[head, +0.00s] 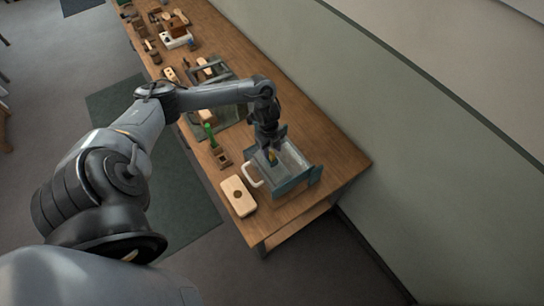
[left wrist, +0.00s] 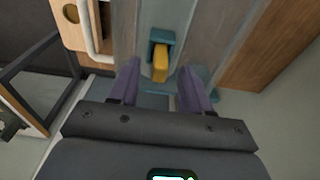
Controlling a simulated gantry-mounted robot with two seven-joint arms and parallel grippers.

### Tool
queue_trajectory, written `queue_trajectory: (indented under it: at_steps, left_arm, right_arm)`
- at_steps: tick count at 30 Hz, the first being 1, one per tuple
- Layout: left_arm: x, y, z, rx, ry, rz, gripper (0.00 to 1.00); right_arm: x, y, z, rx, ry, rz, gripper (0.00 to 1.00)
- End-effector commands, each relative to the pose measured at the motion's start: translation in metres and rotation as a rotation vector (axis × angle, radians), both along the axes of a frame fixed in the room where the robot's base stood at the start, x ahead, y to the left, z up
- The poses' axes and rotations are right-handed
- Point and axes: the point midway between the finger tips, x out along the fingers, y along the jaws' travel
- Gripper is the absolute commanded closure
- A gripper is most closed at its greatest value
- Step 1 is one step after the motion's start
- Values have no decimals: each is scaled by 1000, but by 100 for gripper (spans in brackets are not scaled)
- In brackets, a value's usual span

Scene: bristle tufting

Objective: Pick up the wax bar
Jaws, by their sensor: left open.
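The wax bar (left wrist: 161,62) is a small yellow block. In the left wrist view it stands out of a teal holder (left wrist: 159,37), between the two fingers of my left gripper (left wrist: 160,76). The fingers are apart, with a gap on each side of the bar. In the head view my left gripper (head: 271,152) points down into a teal-sided, open-topped tray (head: 296,183), and a bit of the yellow bar (head: 273,160) shows below it. The arm hides part of the tray's inside. My right gripper is not in view.
A white handle (head: 252,178) is on the tray's left side. A pale wooden block with a hole (head: 238,197) lies left of it on the workbench (head: 343,157). A green-topped item (head: 210,134) stands beyond. Several tools crowd the far end. A wall runs along the right.

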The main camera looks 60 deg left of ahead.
Motion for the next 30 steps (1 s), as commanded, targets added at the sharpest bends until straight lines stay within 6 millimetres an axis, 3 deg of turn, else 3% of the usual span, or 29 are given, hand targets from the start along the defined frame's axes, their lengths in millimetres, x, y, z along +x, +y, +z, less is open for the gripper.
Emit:
queue_trajectory:
  at_steps: [6,16,25,30]
  left_arm:
    - [0,-5,-23,0,1,2,52]
    - [0,-5,-27,1,1,-1,54]
    - [0,-5,-27,1,1,0,100]
    - [0,-5,-27,1,1,0,100]
  right_arm:
    - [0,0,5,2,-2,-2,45]
    - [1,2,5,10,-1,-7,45]
    - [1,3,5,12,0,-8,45]
    - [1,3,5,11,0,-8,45]
